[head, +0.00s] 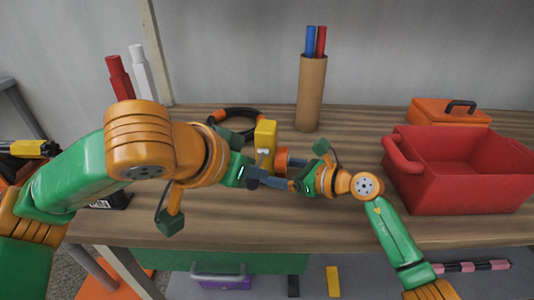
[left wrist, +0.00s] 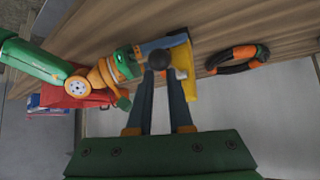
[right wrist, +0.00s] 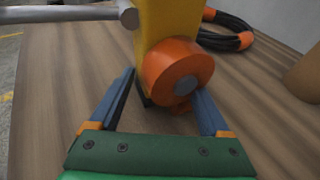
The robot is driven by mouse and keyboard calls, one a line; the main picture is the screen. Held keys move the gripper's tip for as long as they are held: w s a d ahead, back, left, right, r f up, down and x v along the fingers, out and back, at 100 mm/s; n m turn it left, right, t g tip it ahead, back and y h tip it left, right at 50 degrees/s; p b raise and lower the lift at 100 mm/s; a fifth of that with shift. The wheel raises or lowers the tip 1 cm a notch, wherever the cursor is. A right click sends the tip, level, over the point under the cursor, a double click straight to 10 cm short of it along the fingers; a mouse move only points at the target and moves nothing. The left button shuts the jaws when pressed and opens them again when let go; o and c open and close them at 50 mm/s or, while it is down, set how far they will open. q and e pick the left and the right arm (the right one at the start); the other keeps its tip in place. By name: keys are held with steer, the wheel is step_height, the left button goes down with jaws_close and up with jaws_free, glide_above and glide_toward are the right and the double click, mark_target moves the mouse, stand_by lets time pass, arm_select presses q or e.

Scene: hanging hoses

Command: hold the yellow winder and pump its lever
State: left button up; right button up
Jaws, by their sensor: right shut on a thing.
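The yellow winder (head: 265,134) stands on the wooden bench in the head view, with an orange round part (head: 282,157) on its side. My right gripper (right wrist: 165,88) is shut on the winder, with its fingers wide apart around the lower body and orange part (right wrist: 178,72). A grey lever (right wrist: 75,14) reaches left from the winder in the right wrist view. My left gripper (left wrist: 161,68) is open in front of the winder (left wrist: 190,75). A dark round knob (left wrist: 157,59) shows at its fingertips; I cannot tell whether they touch it.
A black and orange hose coil (head: 238,122) lies behind the winder. A cardboard tube (head: 312,95) with red and blue sticks stands further back. A red bin (head: 460,190) and an orange toolbox (head: 450,112) are at the right. The bench front is mostly clear.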

arm_select(q)
steer(key=shift+r, duration=1.55)
steer(key=shift+w+d+r, duration=0.1)
steer(key=shift+w+r, duration=0.2)
steer(key=shift+r, duration=0.55)
steer(key=shift+w+r, duration=0.3)
steer(key=shift+r, duration=0.55)
steer(key=shift+s+f, duration=0.25)
steer(key=shift+f, duration=0.8)
steer(key=shift+s+f, duration=0.25)
steer(key=shift+f, duration=0.85)
steer(key=shift+s+f, duration=0.25)
steer(key=shift+f, duration=0.9)
